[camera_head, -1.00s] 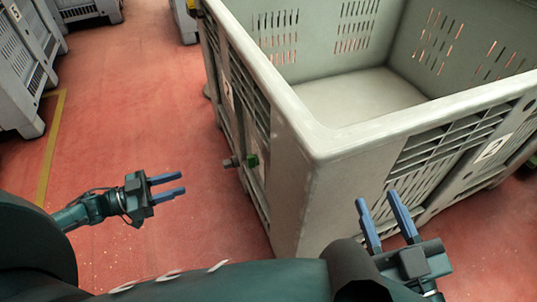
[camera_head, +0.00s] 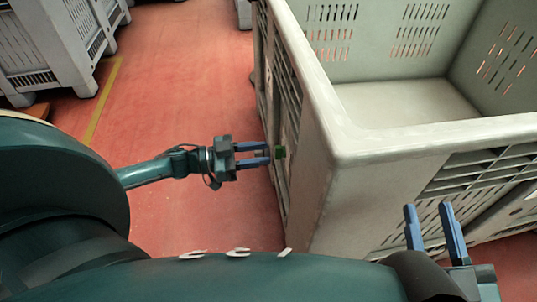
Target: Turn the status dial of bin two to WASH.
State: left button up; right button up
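The large grey bin (camera_head: 345,150) fills the right of the head view. On its left side wall is a small green dial part (camera_head: 280,152), its outer end hidden or too small to make out near the fingertips; no dial marking is legible. My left gripper (camera_head: 266,154) points right at the dial, with its two blue fingers apart and their tips right at it. I cannot tell whether they touch it. My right gripper (camera_head: 431,214) is open and empty, pointing up in front of the bin's near wall.
Other grey bins (camera_head: 60,45) stand at the upper left beside a yellow floor line (camera_head: 103,100). The red floor (camera_head: 190,75) between them and the large bin is clear. The large bin is empty where I see inside.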

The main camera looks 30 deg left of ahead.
aim_at(280, 152)
pick_arm(q)
jog(key=shift+x, duration=1.45)
jog(key=shift+c, duration=0.3)
grip_shut()
